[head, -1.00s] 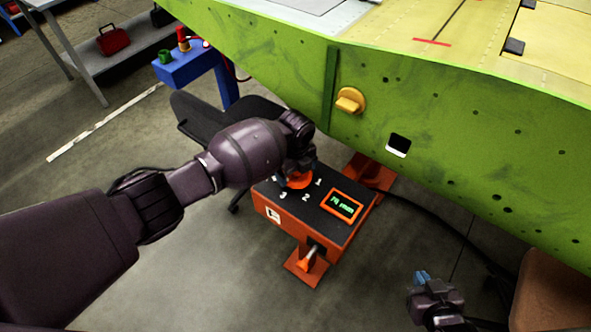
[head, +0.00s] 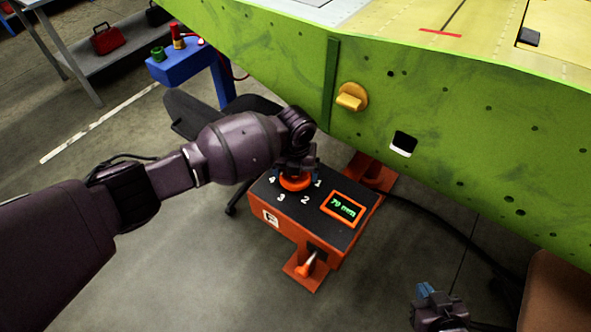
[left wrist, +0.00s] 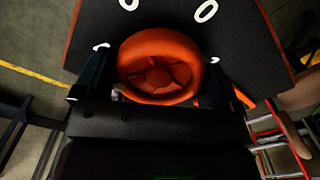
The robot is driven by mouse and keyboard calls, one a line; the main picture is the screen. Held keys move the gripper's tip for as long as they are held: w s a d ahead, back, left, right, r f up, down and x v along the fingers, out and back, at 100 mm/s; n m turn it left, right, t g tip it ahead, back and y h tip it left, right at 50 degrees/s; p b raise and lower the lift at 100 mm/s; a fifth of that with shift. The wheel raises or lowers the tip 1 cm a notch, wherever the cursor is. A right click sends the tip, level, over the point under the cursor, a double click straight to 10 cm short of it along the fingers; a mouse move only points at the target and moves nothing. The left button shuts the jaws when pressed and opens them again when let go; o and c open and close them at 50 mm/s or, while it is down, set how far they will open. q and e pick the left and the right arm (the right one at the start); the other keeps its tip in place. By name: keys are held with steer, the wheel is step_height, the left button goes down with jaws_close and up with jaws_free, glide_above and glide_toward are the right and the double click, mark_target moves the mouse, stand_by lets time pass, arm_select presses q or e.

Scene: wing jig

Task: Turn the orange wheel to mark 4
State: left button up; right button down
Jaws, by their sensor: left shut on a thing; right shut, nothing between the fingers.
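The orange wheel (head: 296,183) sits on the dark top of an orange control box (head: 335,232), with marks 1, 2, 3 and 4 printed around it. My left gripper (head: 297,172) comes down over the wheel and is shut on it, hiding part of it. In the left wrist view the wheel (left wrist: 158,67) lies between the two fingers (left wrist: 155,82). The wheel's pointer is not clear, so I cannot tell which mark it is at. My right gripper (head: 438,300) is shut and empty at the lower right.
A lit display (head: 343,209) on the box seems to read 79 mm. The green wing panel (head: 455,130) with a yellow knob (head: 351,97) rises close behind the box. A black cable (head: 440,222) runs right from it. A blue stand (head: 186,68) is at the upper left.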

stand_by(0.5)
arm_select(q)
steer(key=o, duration=0.6)
steer(key=shift+o, duration=0.2)
steer(key=shift+r, duration=0.3)
step_height(320, 180, up, 9)
steer(key=shift+r+p, duration=0.1)
steer(key=shift+p, duration=0.85)
steer(key=shift+r, duration=0.5)
